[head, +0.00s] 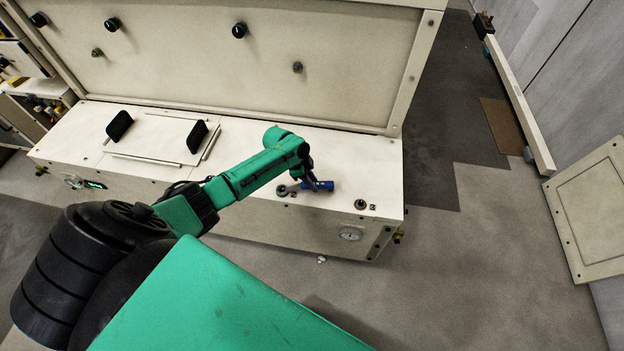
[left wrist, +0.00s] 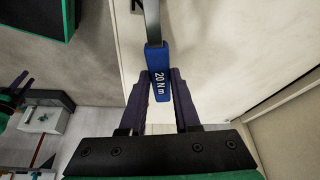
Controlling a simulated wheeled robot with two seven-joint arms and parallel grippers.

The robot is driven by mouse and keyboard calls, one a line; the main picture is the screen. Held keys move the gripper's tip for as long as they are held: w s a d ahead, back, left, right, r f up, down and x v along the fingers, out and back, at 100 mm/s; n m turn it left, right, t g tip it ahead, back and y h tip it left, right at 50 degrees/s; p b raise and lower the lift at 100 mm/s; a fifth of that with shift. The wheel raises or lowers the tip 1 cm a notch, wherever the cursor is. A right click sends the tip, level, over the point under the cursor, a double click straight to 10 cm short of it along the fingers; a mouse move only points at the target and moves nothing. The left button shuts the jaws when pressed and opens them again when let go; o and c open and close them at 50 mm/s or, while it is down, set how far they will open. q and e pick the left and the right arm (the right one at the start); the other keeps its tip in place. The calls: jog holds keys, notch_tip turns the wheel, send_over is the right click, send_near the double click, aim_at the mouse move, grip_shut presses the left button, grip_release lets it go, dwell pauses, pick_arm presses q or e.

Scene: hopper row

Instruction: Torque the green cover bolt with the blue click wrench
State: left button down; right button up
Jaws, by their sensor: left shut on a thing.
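My left gripper (head: 309,181) is above the right part of the cream ledge. It is shut on the blue click wrench (head: 323,186). In the left wrist view, the wrench's blue handle (left wrist: 158,72), marked "20 Nm", sits between the two dark fingers (left wrist: 163,90). Its grey shaft runs up out of that view, so its head is hidden there. A small greenish fitting (head: 97,52) is on the upright panel at the left; I cannot tell whether it is the green cover bolt.
The cream ledge (head: 240,215) carries a plate with two black handles (head: 119,126), a small dark fitting (head: 283,190) beside the gripper and another fitting (head: 361,204) to the right. Black knobs (head: 240,30) stick out of the upright panel. Open floor (head: 480,260) lies right of the ledge.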

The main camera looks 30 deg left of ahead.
pick_arm(q)
jog(key=shift+s, duration=0.1)
jog(key=shift+s+d+f+m+g+h, duration=0.1)
jog(key=shift+s+d+m+g, duration=0.15)
jog(key=shift+s+m, duration=0.3)
jog(key=shift+s+d+m+g+h, duration=0.15)
jog(key=shift+s+m+g, duration=0.2)
jog(key=shift+m, duration=0.25)
jog(key=shift+s+d+f+m+g+h, duration=0.1)
jog(key=shift+s+d+m+g, duration=0.1)
jog(key=shift+s+m, duration=0.35)
jog(key=shift+s, duration=0.1)
jog(key=shift+s+d+r+m+g, duration=0.1)
jog(key=shift+s+r+m+g, duration=0.15)
jog(key=shift+s+m, duration=0.3)
jog(key=shift+s+r+m+g, duration=0.25)
jog(key=shift+s+m, duration=0.05)
jog(key=shift+m, duration=0.35)
jog(key=shift+r+p, duration=0.45)
jog(key=shift+r, duration=0.05)
notch_tip(320, 180, up, 4)
jog(key=p, duration=0.4)
jog(key=shift+r, duration=0.15)
